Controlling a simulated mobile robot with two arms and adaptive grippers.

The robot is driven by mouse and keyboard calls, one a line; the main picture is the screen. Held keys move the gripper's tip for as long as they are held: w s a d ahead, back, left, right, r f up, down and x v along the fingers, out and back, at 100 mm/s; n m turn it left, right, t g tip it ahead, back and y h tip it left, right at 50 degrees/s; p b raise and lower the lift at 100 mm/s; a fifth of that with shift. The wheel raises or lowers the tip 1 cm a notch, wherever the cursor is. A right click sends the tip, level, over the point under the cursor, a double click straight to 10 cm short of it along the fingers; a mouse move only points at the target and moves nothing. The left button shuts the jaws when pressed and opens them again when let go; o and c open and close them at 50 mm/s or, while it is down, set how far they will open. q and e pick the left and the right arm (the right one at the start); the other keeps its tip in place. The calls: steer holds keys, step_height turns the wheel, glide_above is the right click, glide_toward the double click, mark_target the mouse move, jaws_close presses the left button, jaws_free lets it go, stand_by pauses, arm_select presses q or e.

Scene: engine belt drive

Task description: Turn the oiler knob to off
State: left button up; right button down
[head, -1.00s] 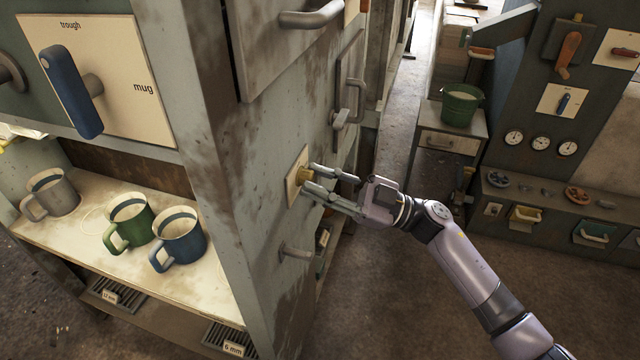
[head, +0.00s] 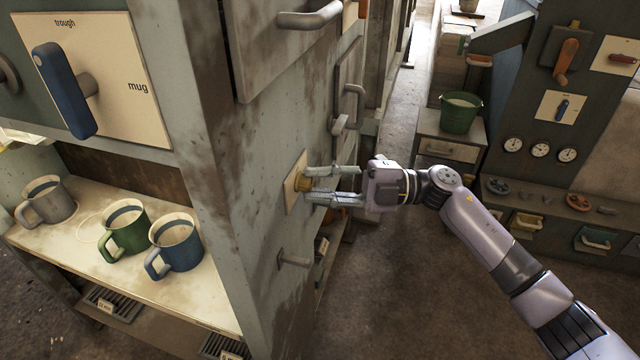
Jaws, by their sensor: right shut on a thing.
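The oiler knob is most likely the small brass knob (head: 303,184) on a cream plate (head: 291,190), on the side wall of the grey cabinet. My right gripper (head: 312,184) comes in from the right and is shut on this knob, one finger above the other in the picture. The fingers hide part of the knob, and I cannot read any marking on the plate. My left gripper is not in view.
A grey handle (head: 296,261) sticks out of the wall below the knob, and a latch handle (head: 342,122) is above. Mugs (head: 175,243) stand on the shelf at left. A blue lever (head: 66,90) is above them. Open floor (head: 400,290) lies under my right arm.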

steer(key=shift+n, duration=0.6)
steer(key=c, duration=1.3)
jaws_free()
steer(key=shift+c, duration=0.2)
steer(key=shift+d, duration=0.1)
steer(key=d, duration=1.2)
steer(key=shift+w+f, duration=0.4)
steer(key=shift+a, duration=0.1)
